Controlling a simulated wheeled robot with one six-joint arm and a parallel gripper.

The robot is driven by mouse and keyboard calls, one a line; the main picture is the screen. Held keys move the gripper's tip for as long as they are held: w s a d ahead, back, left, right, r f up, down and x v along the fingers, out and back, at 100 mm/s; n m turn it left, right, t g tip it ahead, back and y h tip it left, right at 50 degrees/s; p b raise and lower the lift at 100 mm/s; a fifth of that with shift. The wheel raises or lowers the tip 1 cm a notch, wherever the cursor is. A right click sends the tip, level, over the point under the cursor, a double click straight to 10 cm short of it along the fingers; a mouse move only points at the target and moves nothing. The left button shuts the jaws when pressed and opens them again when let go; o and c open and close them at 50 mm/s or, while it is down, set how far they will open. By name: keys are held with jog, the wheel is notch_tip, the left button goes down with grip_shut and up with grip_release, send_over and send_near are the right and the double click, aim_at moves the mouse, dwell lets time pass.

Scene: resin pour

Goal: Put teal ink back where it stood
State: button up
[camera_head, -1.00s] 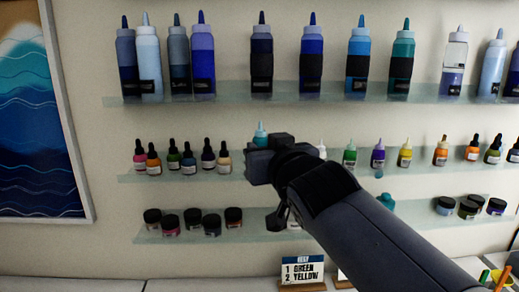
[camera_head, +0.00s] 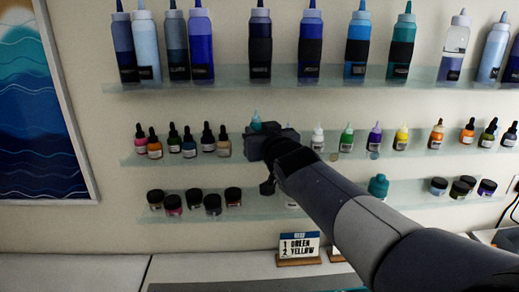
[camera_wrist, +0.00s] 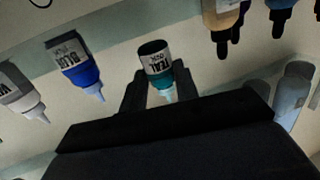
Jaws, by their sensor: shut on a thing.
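The teal ink (camera_head: 256,123) is a small bottle with a teal tip and a white label. My gripper (camera_head: 268,138) is shut on it at the middle shelf (camera_head: 235,157), in the space between the tan dropper bottle and the white bottle (camera_head: 318,138). In the wrist view the teal ink (camera_wrist: 155,66) shows upside down between the fingers of my gripper (camera_wrist: 152,92), its label readable. A blue ink bottle (camera_wrist: 74,64) is beside it, apart from it; my arm hides that bottle in the head view. I cannot tell whether the teal base touches the shelf.
Several dropper bottles (camera_head: 190,142) stand left of my gripper, and green (camera_head: 347,137) and other colours stand to the right. Large bottles (camera_head: 260,46) fill the upper shelf. Jars (camera_head: 213,203) and a teal container (camera_head: 378,186) stand on the lower shelf. A sign (camera_head: 299,247) stands below.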

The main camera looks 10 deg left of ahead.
notch_tip(320, 180, down, 3)
jog(key=shift+r+b, duration=0.1)
jog(key=shift+b, duration=0.3)
jog(key=shift+w+p, duration=0.15)
jog(key=shift+p, duration=0.3)
jog(key=shift+f, duration=0.25)
jog(key=shift+f, duration=0.1)
jog(key=shift+f+b, duration=0.15)
jog(key=shift+b, duration=0.15)
jog(key=o, duration=1)
jog(key=shift+c, duration=0.2)
jog(key=shift+r+p, duration=0.3)
jog(key=b+v, duration=0.1)
jog(key=v, duration=1.1)
